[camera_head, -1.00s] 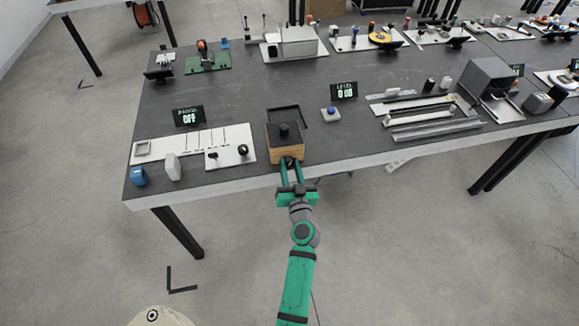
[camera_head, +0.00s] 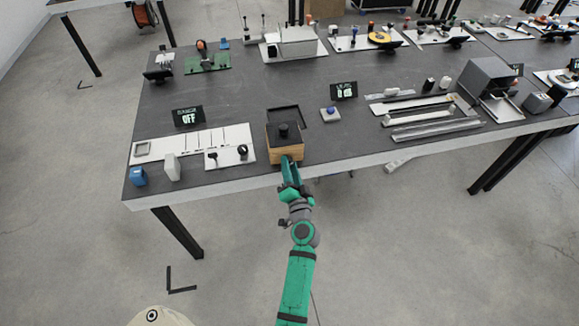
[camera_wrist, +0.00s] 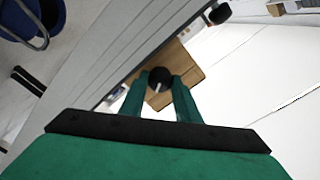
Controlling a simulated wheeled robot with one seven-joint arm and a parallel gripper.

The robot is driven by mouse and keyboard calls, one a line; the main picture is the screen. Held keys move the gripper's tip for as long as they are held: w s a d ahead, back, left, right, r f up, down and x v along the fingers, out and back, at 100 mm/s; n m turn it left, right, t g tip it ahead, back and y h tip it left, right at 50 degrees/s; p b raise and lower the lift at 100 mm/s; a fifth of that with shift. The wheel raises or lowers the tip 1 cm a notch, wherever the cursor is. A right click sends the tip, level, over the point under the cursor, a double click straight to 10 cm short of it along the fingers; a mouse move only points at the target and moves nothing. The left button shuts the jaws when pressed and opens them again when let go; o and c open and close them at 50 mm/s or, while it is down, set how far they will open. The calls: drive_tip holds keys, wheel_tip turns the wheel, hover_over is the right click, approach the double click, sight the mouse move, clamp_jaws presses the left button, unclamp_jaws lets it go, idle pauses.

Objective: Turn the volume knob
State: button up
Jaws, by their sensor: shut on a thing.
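A small wooden box (camera_head: 289,155) with a dark top stands at the table's front edge. In the wrist view, a round black knob (camera_wrist: 160,75) with a white pointer mark is on the face of the wooden box (camera_wrist: 190,70). My gripper (camera_head: 289,168) reaches the box front from below and is shut on this knob; its green fingers lie on either side of it in the wrist view (camera_wrist: 158,88). In the head view the gripper hides the knob. The fingers look turned at a slant, one nearly behind the other.
A white panel (camera_head: 225,158) with another black knob (camera_head: 242,150) lies left of the box, with a display reading OFF (camera_head: 187,117) behind it. A blue button (camera_head: 330,110) and metal rails (camera_head: 435,130) are to the right.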

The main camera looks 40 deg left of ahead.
idle(0.4)
drive_tip(key=o, duration=1)
drive_tip(key=shift+o, duration=0.2)
drive_tip(key=shift+f, duration=0.1)
drive_tip(key=shift+d, duration=0.1)
